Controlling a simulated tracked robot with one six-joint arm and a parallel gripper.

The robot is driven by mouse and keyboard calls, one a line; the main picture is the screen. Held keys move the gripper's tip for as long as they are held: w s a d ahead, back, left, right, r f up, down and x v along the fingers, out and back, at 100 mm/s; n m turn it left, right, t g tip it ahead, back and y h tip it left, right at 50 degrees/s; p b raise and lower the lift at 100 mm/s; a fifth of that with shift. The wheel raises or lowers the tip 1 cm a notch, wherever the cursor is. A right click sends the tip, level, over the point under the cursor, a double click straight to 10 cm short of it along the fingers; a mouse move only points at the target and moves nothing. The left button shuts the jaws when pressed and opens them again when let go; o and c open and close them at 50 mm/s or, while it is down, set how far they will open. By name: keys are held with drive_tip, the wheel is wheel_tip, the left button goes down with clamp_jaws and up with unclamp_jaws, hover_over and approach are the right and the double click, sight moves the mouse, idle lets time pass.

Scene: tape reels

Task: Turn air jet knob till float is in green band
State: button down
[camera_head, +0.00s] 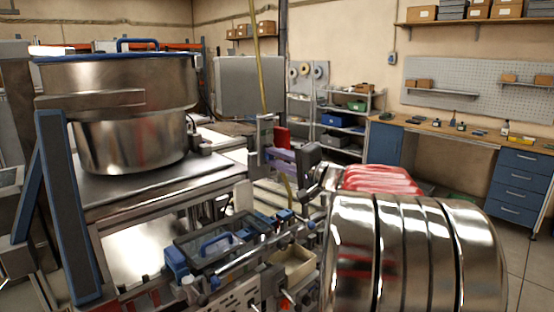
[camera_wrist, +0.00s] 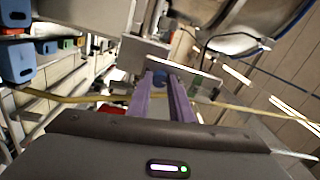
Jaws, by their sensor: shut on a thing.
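My gripper (camera_head: 268,153) has purple fingers and reaches left to a grey upright fitting (camera_head: 265,132) beside the bowl machine. In the wrist view the gripper (camera_wrist: 161,76) has its two fingers shut on a small dark bluish piece (camera_wrist: 160,77), which appears to be the air jet knob; the fingers mostly hide it. A grey block (camera_wrist: 146,52) stands just beyond the fingertips. A clear, plate-like part (camera_wrist: 200,82) sticks out to the right of them. I cannot make out the float or the green band in either view.
A large steel bowl (camera_head: 130,75) stands on a bench at left. A yellow strip (camera_head: 262,70) runs down past the fitting, close to my gripper. A workbench (camera_head: 470,135) stands at the far right.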

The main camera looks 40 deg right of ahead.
drive_tip(key=shift+a+f+n, duration=0.1)
drive_tip(key=shift+f+n, duration=0.25)
drive_tip(key=shift+n, duration=0.15)
drive_tip(key=c, duration=1.9)
unclamp_jaws()
drive_tip(key=shift+c, duration=0.2)
drive_tip(key=o, duration=0.4)
drive_tip(key=shift+r, duration=0.15)
drive_tip(key=shift+c, duration=0.2)
drive_tip(key=shift+r, duration=0.15)
